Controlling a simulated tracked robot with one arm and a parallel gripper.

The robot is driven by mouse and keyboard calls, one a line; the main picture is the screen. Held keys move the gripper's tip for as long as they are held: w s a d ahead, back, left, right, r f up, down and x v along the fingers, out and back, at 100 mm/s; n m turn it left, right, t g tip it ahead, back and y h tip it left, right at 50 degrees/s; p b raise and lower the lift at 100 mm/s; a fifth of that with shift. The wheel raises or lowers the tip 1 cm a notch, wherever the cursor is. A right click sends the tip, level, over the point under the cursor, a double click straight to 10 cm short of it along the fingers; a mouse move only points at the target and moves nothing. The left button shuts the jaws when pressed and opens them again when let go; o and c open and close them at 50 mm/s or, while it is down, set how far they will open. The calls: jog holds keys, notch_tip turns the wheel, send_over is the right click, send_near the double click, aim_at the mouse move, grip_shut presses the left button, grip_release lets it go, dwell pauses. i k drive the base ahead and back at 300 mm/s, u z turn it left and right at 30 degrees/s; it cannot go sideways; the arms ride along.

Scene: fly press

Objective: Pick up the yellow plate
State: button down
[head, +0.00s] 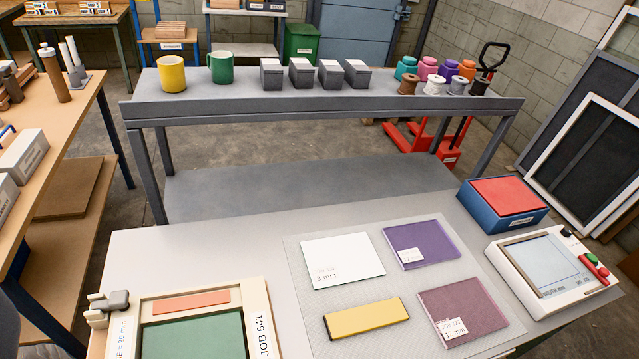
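A purple plate (420,243) lies farther back to the right. Nothing covers the yellow plate. My gripper is not in view.
A blue box with a red top (503,200) and a white screen device (550,262) are at the right. Behind, a grey bench (330,105) holds mugs, small boxes, jars and spools.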

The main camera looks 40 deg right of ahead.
aim_at(357, 321)
jog(key=z, duration=0.8)
jog(key=k, duration=0.9)
jog(key=z, duration=0.3)
